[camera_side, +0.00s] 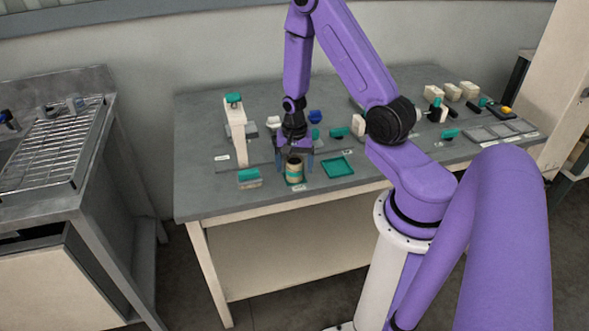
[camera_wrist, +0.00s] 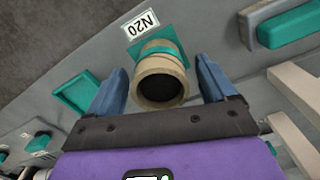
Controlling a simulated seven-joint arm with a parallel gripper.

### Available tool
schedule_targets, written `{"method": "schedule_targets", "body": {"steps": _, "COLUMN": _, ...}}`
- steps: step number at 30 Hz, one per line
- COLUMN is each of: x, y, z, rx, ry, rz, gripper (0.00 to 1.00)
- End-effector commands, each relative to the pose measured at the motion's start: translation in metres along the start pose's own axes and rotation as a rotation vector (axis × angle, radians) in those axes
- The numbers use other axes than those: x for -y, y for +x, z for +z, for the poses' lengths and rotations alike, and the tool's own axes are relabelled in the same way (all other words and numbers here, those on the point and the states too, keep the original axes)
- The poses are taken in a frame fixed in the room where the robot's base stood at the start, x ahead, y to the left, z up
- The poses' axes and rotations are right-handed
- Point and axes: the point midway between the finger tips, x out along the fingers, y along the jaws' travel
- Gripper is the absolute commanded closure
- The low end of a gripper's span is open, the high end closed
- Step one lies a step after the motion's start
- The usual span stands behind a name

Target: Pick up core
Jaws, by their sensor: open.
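The core (camera_side: 294,171) is a short tan cardboard tube with a teal band, standing upright near the front edge of the grey table. In the wrist view the core (camera_wrist: 160,75) shows its dark hollow end between my fingers, on a teal square patch. My gripper (camera_side: 295,162) is pointed down over the core with one finger on each side. In the wrist view my gripper (camera_wrist: 160,88) is open, with gaps between its blue fingers and the tube. The core's far side is hidden.
A cream post (camera_side: 236,130) stands behind to the left. Grey trays (camera_side: 497,130) and cream blocks (camera_side: 452,92) occupy the table's right.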

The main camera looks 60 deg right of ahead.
Motion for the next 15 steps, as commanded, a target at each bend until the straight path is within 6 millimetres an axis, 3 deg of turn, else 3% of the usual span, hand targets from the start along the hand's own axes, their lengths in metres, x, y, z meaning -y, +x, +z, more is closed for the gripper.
{"method": "schedule_targets", "body": {"steps": 5, "x": 0.0000, "y": 0.0118, "z": 0.0004, "rx": 0.001, "ry": -0.002, "rz": 0.001, "gripper": 0.16}}
{"method": "schedule_targets", "body": {"steps": 13, "x": 0.0002, "y": 0.0129, "z": 0.0002, "rx": 0.000, "ry": -0.002, "rz": 0.000, "gripper": 0.16}}
{"method": "schedule_targets", "body": {"steps": 14, "x": 0.0002, "y": 0.0129, "z": 0.0002, "rx": 0.000, "ry": -0.002, "rz": 0.000, "gripper": 0.22}}
{"method": "schedule_targets", "body": {"steps": 15, "x": 0.0002, "y": 0.0128, "z": 0.0002, "rx": 0.000, "ry": -0.002, "rz": 0.000, "gripper": 0.35}}
